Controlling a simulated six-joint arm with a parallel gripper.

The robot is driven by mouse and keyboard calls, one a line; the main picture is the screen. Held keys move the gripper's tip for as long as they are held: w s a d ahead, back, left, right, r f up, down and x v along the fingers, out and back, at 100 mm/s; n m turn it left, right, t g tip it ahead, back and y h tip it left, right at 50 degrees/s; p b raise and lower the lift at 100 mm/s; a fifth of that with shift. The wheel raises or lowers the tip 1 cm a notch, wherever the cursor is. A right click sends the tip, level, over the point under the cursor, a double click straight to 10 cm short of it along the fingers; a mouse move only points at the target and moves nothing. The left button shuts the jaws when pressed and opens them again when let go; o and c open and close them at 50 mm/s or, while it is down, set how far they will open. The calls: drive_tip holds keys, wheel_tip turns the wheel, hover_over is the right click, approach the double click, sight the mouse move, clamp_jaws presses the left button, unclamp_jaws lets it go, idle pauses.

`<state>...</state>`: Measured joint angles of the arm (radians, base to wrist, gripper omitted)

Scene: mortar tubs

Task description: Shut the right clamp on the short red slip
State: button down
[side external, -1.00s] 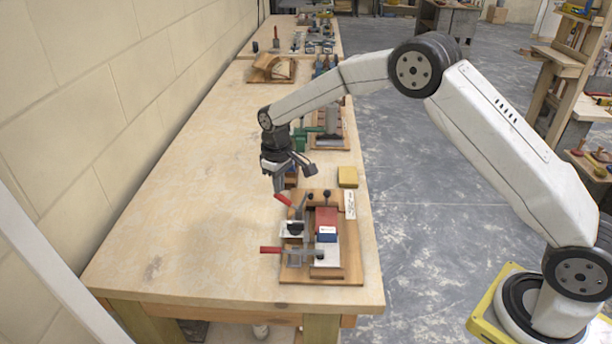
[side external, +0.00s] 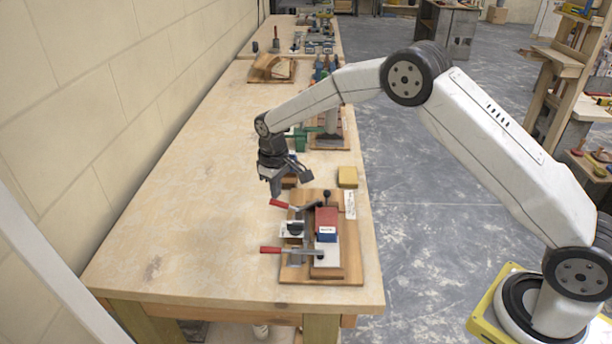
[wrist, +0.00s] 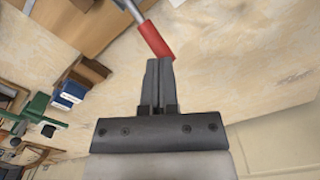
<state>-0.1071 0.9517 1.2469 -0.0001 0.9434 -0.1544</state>
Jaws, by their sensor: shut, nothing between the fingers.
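The clamp board (side external: 352,262) lies on the bench's near end. It carries a far clamp with a red handle (side external: 279,204) and a near clamp with a red handle (side external: 270,250). Both handles point left and lie low; I cannot tell which is the right clamp. A red block (side external: 326,216) with a blue front face stands between the clamps and the board's right side; I cannot tell whether it is the short red slip. My gripper (side external: 275,191) is shut and empty, just above the far handle. In the wrist view that red handle (wrist: 155,40) is at the fingertips (wrist: 160,62); contact is unclear.
A yellow block (side external: 348,177) sits behind the board. A fixture with green parts (side external: 300,138) stands farther back, partly behind my arm. A wooden holder (side external: 268,68) lies at the far left. The bench left of the board (side external: 180,220) is clear.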

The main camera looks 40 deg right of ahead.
sight(277, 201)
drive_tip(key=shift+r, duration=0.15)
wheel_tip(277, 201, up, 7)
idle(0.9)
drive_tip(key=shift+s, duration=0.1)
drive_tip(key=s+d+m+t, duration=0.1)
drive_tip(key=s+d, duration=0.2)
drive_tip(key=s, duration=1.1)
drive_tip(key=s+d+m+t, duration=0.1)
drive_tip(key=s+d+m, duration=0.1)
drive_tip(key=s, duration=1.2)
drive_tip(key=shift+s+d+f+t, duration=0.15)
drive_tip(key=shift+d+f+t, duration=0.15)
drive_tip(key=shift+d, duration=0.25)
